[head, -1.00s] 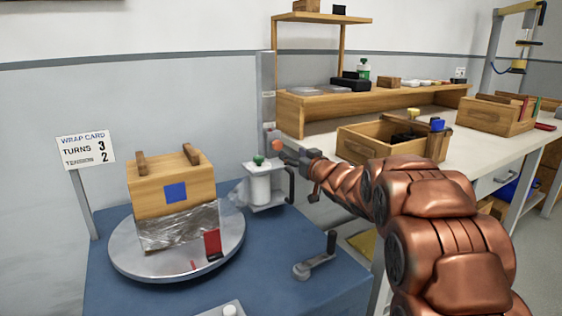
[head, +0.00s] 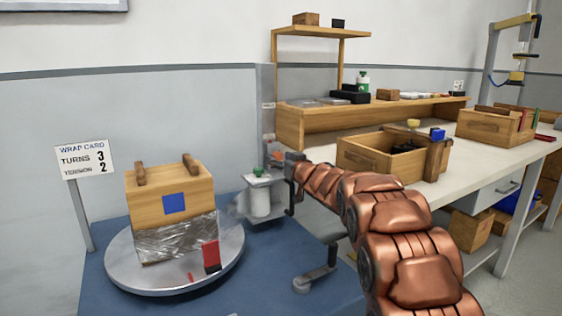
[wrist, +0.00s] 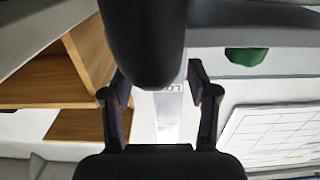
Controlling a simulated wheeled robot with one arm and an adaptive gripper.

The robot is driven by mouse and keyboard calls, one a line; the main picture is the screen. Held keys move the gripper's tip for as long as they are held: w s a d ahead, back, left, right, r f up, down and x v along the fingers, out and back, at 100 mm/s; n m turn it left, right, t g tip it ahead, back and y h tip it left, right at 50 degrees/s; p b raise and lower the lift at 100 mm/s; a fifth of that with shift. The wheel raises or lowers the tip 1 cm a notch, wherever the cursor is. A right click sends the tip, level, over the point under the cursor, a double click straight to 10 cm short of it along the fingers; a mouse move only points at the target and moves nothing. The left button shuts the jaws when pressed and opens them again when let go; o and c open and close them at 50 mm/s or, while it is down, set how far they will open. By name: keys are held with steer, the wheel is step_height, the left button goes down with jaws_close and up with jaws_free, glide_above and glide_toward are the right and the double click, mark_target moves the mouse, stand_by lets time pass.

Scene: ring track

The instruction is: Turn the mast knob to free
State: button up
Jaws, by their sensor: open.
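The grey mast (head: 267,105) stands behind the turntable, against the wall. A small reddish-orange knob (head: 278,155) shows on its lower part, partly hidden by my gripper (head: 290,160). My gripper is at the mast, just right of the knob. In the wrist view my gripper (wrist: 160,98) is open, its two dark fingers apart. A large dark rounded shape (wrist: 145,45) reaches between them; I cannot tell whether it is the knob. A pale plate with partly hidden lettering (wrist: 170,90) shows behind it. The knob's setting cannot be read.
A film roll with a green top (head: 258,171) stands left of my gripper. The turntable (head: 125,275) bears a wrapped wooden crate (head: 170,190). A crank (head: 318,278) stands in front. A wrap card (head: 85,160) reads turns 3, tension 2. The workbench (head: 455,175) is on the right.

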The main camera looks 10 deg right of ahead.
steer(key=shift+w, duration=0.1)
jaws_close()
stand_by(0.6)
